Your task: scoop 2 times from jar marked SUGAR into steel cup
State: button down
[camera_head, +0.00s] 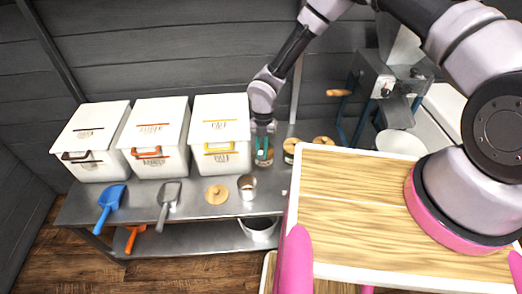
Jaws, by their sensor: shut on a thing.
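My gripper (263,146) points down at an open glass jar (264,160) near the back edge of the steel bench. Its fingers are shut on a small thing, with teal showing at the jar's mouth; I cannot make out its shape. The jar holds something brownish, and no label on it is readable from here. The steel cup (246,187) stands upright in front of the jar and a little left; its contents cannot be made out. A round wooden lid (216,194) lies flat on the bench left of the cup.
Two lidded jars (291,147) (323,141) stand right of the open jar. White bins (158,137) line the bench's back left. A blue scoop (112,204) and a grey scoop (168,203) lie at the front. A grain mill (378,82) stands behind the wooden top (345,225).

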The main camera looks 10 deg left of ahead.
jog(key=shift+w+f, duration=0.1)
jog(key=shift+f, duration=0.2)
jog(key=shift+w+f+t, duration=0.15)
jog(key=shift+f+t, duration=0.25)
jog(key=shift+t, duration=0.1)
jog(key=shift+s+d+r+t, duration=0.1)
jog(key=shift+s+r+t, duration=0.1)
jog(key=shift+s+t, duration=0.85)
jog(key=shift+s+r+t, duration=0.2)
jog(key=shift+s+t, duration=0.5)
jog(key=shift+t, duration=0.7)
jog(key=shift+s+d+r+t, duration=0.1)
jog(key=shift+s+r+t, duration=0.1)
jog(key=shift+s+t, duration=0.85)
jog(key=shift+w, duration=0.2)
jog(key=shift+a, duration=0.1)
